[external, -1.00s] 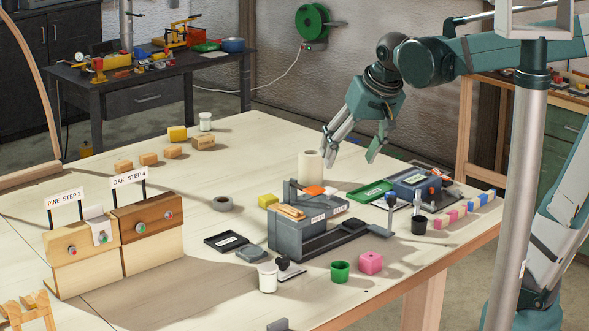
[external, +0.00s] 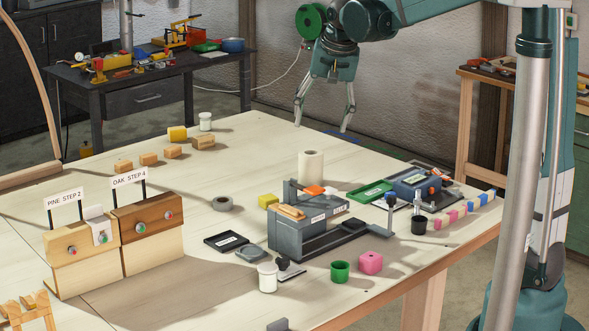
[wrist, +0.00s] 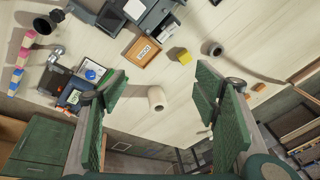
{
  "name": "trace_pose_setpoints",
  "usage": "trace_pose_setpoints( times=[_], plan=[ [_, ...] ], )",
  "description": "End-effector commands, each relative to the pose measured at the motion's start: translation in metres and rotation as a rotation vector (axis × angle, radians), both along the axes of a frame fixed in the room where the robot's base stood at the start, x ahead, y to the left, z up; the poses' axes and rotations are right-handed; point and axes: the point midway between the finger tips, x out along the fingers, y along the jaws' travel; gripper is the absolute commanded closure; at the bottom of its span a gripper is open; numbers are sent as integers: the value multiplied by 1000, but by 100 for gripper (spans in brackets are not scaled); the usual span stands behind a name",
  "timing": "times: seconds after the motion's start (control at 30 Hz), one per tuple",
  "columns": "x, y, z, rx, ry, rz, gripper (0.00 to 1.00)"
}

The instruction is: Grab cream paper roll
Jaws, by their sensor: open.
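The cream paper roll (external: 311,166) stands upright on the table, behind the grey clamp fixture, in the external view. In the wrist view the roll (wrist: 157,99) lies in the gap between my fingers, beyond their tips, with its hollow end visible. My gripper (external: 322,128) is open and empty, fingers pointing down, above the table's far edge and apart from the roll. In the wrist view my gripper's (wrist: 160,85) two green-padded fingers are spread wide on either side of the roll.
Near the roll stand the grey clamp fixture (external: 310,232), a green tray (external: 370,192) and a yellow block (external: 268,201). A grey tape ring (external: 223,204) lies to the left. Several small pink and blue blocks line the right edge. The table between roll and far edge is mostly clear.

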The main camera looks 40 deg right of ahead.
Motion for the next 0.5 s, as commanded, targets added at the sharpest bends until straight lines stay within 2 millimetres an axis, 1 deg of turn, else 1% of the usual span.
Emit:
trace_pose_setpoints(
  times=[0.03, 0.1, 0.5],
  plan=[
    [10, -5, 1, 6, 7, -20, 39],
    [21, -11, -1, 14, 16, -48, 39],
    [83, -49, -18, 61, 73, -217, 39]
  ],
)
